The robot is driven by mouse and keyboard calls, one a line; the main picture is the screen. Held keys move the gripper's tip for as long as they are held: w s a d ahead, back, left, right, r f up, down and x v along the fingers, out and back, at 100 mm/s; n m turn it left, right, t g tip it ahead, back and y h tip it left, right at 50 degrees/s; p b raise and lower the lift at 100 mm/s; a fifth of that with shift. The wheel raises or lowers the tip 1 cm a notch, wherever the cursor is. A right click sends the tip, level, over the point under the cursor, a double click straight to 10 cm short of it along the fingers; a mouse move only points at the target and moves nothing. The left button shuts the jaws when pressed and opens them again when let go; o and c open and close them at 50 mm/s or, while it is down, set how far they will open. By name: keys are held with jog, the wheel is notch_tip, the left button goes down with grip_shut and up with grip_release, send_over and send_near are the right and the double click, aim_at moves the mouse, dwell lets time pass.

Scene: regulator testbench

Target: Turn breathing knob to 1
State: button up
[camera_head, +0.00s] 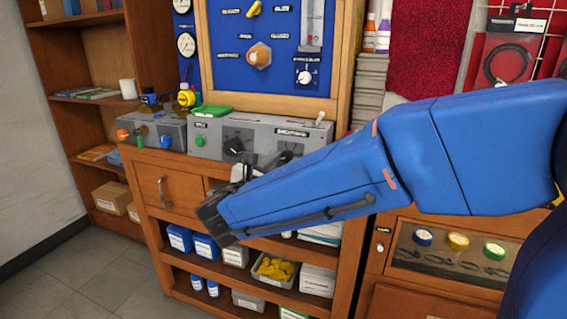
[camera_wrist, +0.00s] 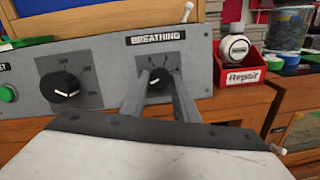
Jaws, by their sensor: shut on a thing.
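The breathing knob (camera_wrist: 158,79) is a small black dial with a white pointer mark, under the label BREATHING (camera_wrist: 156,40) on a grey control panel (camera_wrist: 110,62). In the wrist view the two fingers of my gripper (camera_wrist: 158,84) reach to the panel, one on each side of this knob, and are shut on it. The scale marks around the knob are too small to read. In the head view my blue arm crosses the front of the panel (camera_head: 213,134), and the gripper end is mostly hidden behind it.
A larger black knob (camera_wrist: 62,86) and a green button (camera_wrist: 8,93) sit left of the breathing knob. A metal toggle (camera_wrist: 186,13) stands above right. A red Repair box (camera_wrist: 243,73) is close to the panel's right end. Shelves (camera_head: 205,274) lie below.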

jog(key=m+g+h, duration=0.1)
jog(key=m, duration=0.6)
jog(key=shift+w+a+r, duration=0.1)
jog(key=shift+a, duration=0.05)
jog(key=shift+m+g, duration=0.3)
jog(key=shift+m, duration=0.1)
jog(key=o, duration=1.1)
jog(key=shift+c, duration=0.2)
jog(key=v, duration=1.7)
jog(key=shift+a, duration=0.2)
